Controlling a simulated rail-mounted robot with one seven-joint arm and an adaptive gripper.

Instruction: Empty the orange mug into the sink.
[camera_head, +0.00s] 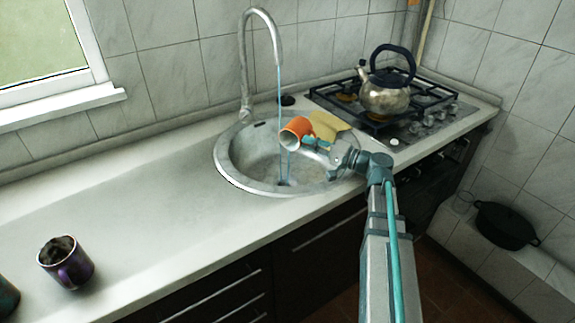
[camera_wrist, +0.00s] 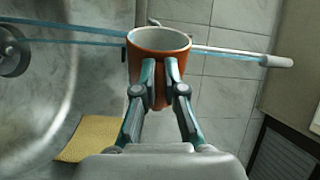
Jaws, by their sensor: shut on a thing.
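The orange mug (camera_head: 296,131) is held in the air over the round metal sink (camera_head: 228,160). It is tipped well over, its pale mouth facing down and left in the head view. My gripper (camera_head: 311,142) is shut on the mug from the right. In the wrist view the fingers (camera_wrist: 161,70) close at the side of the mug (camera_wrist: 148,70), likely on its handle. The pale inside shows partly; I cannot tell what is left in it.
The tap (camera_head: 245,70) arches over the sink, with a bluish stream falling beside or onto the mug. A yellow cloth (camera_head: 328,124) lies at the sink's back right. A kettle (camera_head: 385,98) stands on the hob. A purple mug (camera_head: 70,268) with dark contents stands front left. The worktop between is clear.

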